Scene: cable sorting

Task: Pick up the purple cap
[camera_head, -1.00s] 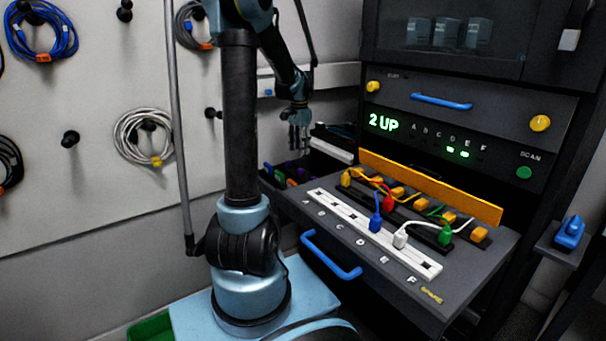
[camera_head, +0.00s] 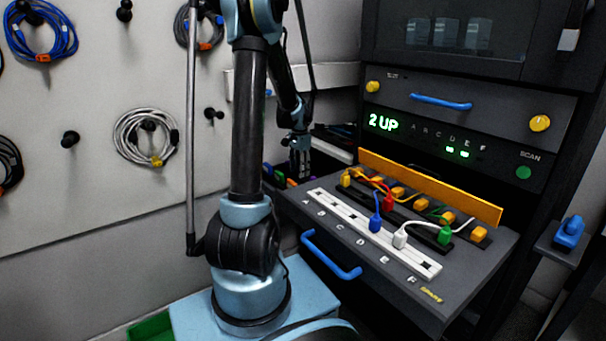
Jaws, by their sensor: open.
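A dark bin (camera_head: 272,186) with small coloured caps sits at the left end of the pulled-out drawer. My gripper (camera_head: 300,170) is lowered over the bin's right part, its fingers pointing down among the caps. The jaws are open. A green cap (camera_head: 279,177) and an orange cap (camera_head: 291,183) show just left of the fingers.
The drawer (camera_head: 440,300) holds a white socket strip (camera_head: 335,214) with blue and white plugs, and other cabled plugs behind it. A blue handle (camera_head: 330,256) juts from its front. Cable coils hang on the left wall. The rack stands behind the drawer.

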